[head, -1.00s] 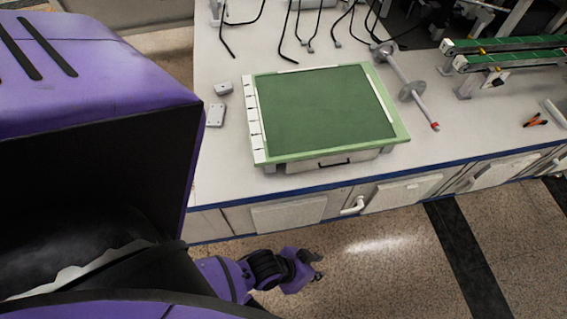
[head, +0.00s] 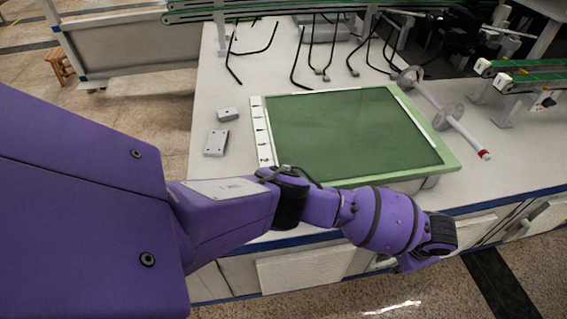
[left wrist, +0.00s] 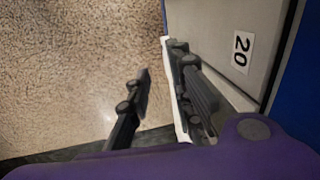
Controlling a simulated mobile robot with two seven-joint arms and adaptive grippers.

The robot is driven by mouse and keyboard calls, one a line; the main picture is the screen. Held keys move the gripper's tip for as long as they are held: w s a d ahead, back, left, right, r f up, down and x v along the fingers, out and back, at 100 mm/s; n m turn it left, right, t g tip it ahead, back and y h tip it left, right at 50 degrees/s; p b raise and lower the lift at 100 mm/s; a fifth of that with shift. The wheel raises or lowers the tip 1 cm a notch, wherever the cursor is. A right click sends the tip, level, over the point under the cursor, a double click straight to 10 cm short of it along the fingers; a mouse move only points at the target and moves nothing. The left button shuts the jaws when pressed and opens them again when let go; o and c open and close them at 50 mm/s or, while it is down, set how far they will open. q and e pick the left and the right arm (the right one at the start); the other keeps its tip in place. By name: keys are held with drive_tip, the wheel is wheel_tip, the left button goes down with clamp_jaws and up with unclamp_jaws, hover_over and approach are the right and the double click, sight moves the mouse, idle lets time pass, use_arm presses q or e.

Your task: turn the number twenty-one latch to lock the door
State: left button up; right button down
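My left gripper (left wrist: 160,60) shows in the left wrist view with its two dark fingers spread apart and nothing clearly held between them. In the head view my left arm reaches across the counter front, its wrist (head: 420,258) in front of the cabinet doors and its fingers hidden. In the wrist view a white curved edge (left wrist: 180,118) lies beside the right finger; I cannot tell if it is a latch or if they touch. A grey door panel (left wrist: 215,30) there bears a label reading 20 (left wrist: 241,52). No label reading 21 is legible. My right gripper is out of view.
The white counter (head: 215,185) holds a green board (head: 350,130), two small grey blocks and a rod with discs (head: 436,100). Its blue front edge (head: 500,202) runs above the cabinet doors. Speckled floor (left wrist: 70,60) lies clear before the cabinets.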

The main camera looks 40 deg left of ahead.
sight(383, 263)
use_arm(q)
drive_tip(key=f+b, duration=0.1)
drive_tip(key=w+a+f+b, duration=0.1)
drive_tip(key=f, duration=0.1)
drive_tip(key=w+f, duration=0.1)
drive_tip(key=f, duration=0.1)
drive_tip(key=shift+a+f+b, duration=0.15)
drive_tip(key=shift+b, duration=0.25)
drive_tip(key=shift+f, duration=0.35)
drive_tip(key=shift+w+a+f+b, duration=0.1)
drive_tip(key=shift+f+b, duration=0.2)
drive_tip(key=shift+c, duration=0.6)
clamp_jaws()
